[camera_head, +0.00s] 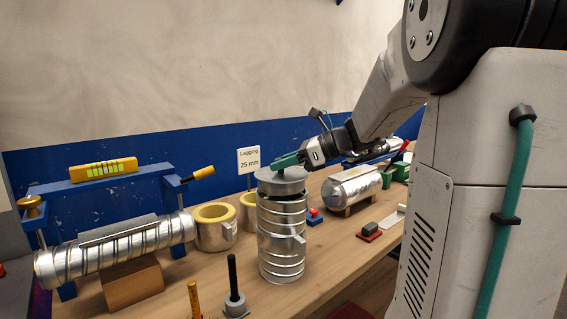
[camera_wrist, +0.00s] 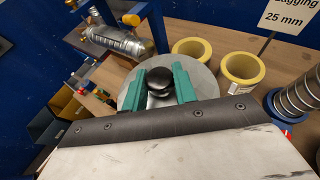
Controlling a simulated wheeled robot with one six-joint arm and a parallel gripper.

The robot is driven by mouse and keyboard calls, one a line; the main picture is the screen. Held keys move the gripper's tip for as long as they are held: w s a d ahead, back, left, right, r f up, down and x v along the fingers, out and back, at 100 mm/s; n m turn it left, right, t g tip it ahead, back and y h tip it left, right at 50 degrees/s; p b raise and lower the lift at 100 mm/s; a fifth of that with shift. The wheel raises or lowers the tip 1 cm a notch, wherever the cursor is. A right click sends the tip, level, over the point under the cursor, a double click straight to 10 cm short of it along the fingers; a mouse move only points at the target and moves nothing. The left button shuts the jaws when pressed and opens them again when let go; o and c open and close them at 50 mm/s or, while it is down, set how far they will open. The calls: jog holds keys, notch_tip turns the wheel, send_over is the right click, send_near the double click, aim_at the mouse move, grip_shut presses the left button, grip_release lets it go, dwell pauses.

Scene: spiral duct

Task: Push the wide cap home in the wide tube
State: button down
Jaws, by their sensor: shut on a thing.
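The wide cap (camera_head: 283,184) is a flat grey metal disc with a black knob. It sits at the top of the wide tube (camera_head: 281,243), an upright ribbed silver tube on the bench. I cannot tell how deep the cap sits in the tube's mouth. In the wrist view the cap (camera_wrist: 132,97) lies under my fingers and hides the tube below it. My gripper (camera_head: 277,163), with teal fingers, reaches in from the right. In the wrist view my gripper (camera_wrist: 159,84) is shut on the black knob (camera_wrist: 159,76), one finger on each side.
A spiral duct (camera_head: 120,247) lies at left on a wooden block by a blue frame. Yellow-lined rings (camera_head: 212,222) stand close behind the tube. A black rod on a base (camera_head: 234,290) stands in front. A silver cylinder (camera_head: 352,188) lies at right.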

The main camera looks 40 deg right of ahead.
aim_at(296, 173)
jog(key=shift+f, duration=2.05)
jog(key=c, duration=1)
grip_release()
jog(key=shift+c, duration=0.2)
jog(key=shift+v, duration=3.9)
